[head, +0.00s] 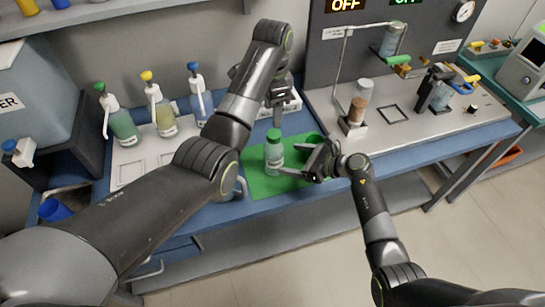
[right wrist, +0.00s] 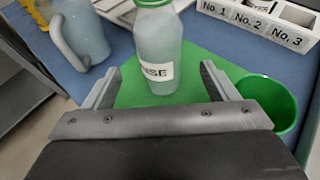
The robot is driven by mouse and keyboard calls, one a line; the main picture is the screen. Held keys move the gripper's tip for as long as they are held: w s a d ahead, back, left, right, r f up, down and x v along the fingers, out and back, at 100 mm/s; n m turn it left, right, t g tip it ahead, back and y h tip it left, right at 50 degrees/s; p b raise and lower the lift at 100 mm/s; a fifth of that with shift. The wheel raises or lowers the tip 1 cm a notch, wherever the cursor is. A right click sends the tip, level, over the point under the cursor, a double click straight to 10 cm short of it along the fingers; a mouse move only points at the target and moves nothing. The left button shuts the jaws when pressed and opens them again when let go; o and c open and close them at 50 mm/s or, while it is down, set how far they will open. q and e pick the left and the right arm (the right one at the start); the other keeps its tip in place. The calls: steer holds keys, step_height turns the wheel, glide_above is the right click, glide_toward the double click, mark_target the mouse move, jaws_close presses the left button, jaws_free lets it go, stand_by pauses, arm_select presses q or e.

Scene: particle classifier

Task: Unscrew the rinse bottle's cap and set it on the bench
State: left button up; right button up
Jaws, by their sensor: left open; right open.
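The rinse bottle (head: 274,157) is pale and translucent, with a white label. It stands upright on a green mat (head: 262,186) on the blue bench (head: 232,207). Its green cap (head: 273,135) is on top. In the right wrist view the bottle (right wrist: 158,50) stands ahead, roughly centred between my open right fingers (right wrist: 158,80); only the cap's lower edge shows at the top. In the head view my right gripper (head: 298,163) is low, just right of the bottle. My left gripper (head: 277,110) is open and empty, pointing down, above and behind the cap in the picture.
A green cup (right wrist: 268,105) stands close to my right gripper's right finger. A clear jug (right wrist: 80,35) is left of the bottle. A white numbered rack (right wrist: 260,22) is behind. Several pump bottles stand at left; a grey apparatus panel (head: 335,70) is at right.

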mark_target(274, 133)
arm_select(q)
steer(key=shift+s+d, duration=0.1)
steer(key=shift+d, duration=0.1)
arm_select(e)
steer(key=shift+x, duration=3.7)
steer(key=shift+s, duration=0.1)
jaws_close()
arm_select(q)
steer(key=m, duration=0.4)
steer(key=shift+m, duration=0.3)
steer(key=m, duration=0.4)
steer(key=shift+m, duration=0.3)
steer(key=m, duration=0.8)
steer(key=shift+m, duration=0.3)
steer(key=shift+f, duration=3.95)
steer(key=shift+c, duration=0.2)
